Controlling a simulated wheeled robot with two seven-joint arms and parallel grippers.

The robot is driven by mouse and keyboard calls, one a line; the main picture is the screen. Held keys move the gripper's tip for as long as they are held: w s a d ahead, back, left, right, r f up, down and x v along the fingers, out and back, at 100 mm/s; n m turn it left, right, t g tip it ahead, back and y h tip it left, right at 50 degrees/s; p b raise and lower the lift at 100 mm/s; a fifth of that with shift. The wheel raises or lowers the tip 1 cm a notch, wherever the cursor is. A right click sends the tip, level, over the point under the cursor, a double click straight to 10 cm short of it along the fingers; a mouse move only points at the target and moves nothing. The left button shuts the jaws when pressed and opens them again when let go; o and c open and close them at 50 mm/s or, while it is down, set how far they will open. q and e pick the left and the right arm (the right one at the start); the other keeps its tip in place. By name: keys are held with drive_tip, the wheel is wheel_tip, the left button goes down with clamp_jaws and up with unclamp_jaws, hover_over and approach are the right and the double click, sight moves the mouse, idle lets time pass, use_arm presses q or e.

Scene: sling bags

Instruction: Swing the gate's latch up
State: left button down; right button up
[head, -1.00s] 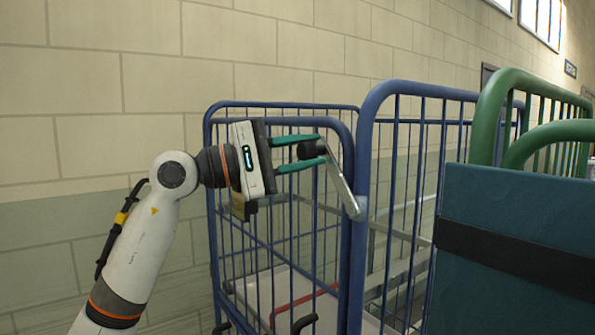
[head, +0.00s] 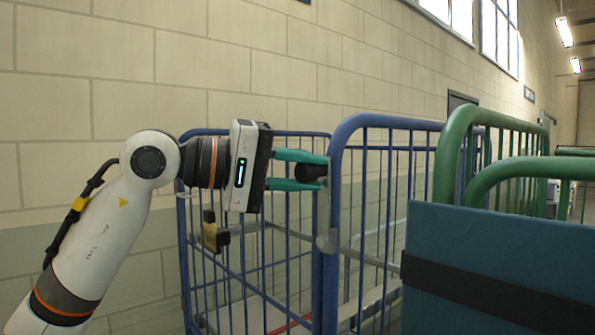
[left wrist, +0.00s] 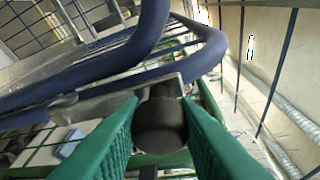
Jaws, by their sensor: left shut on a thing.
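The gate's latch (head: 325,207) is a grey metal lever with a dark round knob (head: 309,172), on the post of the blue cage trolley's gate (head: 258,192). The lever stands nearly upright above its pivot. My left gripper (head: 298,171) comes in from the left with green fingers shut on the knob. In the left wrist view the knob (left wrist: 160,124) sits between the two green fingers (left wrist: 158,135), with the lever's end behind it. My right gripper is not in view.
A blue cage panel (head: 342,200) stands right beside the latch. A green-framed trolley (head: 446,150) with a teal panel (head: 490,250) and black strap fills the right. A brass-coloured block (head: 213,236) hangs on the gate below my gripper. A block wall stands behind.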

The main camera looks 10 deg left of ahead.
use_arm(q)
drive_tip(key=shift+d+f, duration=0.1)
drive_tip(key=shift+f, duration=0.05)
idle(0.3)
drive_tip(key=c, duration=1.1)
unclamp_jaws()
drive_tip(key=shift+s+d, duration=0.1)
drive_tip(key=shift+s+a, duration=0.25)
drive_tip(key=shift+a, duration=0.3)
drive_tip(key=b+v, duration=0.3)
drive_tip(key=v, duration=0.8)
drive_tip(key=shift+d, duration=0.1)
